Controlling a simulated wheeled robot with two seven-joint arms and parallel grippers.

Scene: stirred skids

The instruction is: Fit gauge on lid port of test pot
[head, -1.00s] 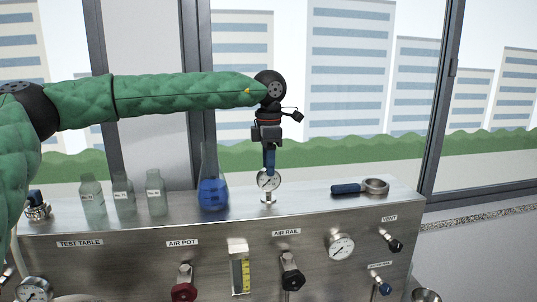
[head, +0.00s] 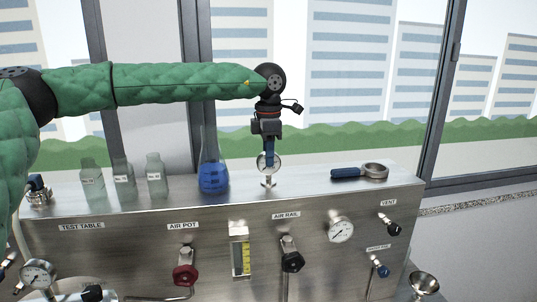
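A small round gauge (head: 264,162) stands on a short metal stand (head: 268,182) on top of the steel panel. My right gripper is not in view.
A blue-liquid flask (head: 214,176) stands close left of the gauge, with several bottles (head: 157,176) further left. A blue-handled ring tool (head: 360,172) lies to the right. A panel gauge (head: 38,273) is at lower left. Valve knobs (head: 186,275) project from the panel front.

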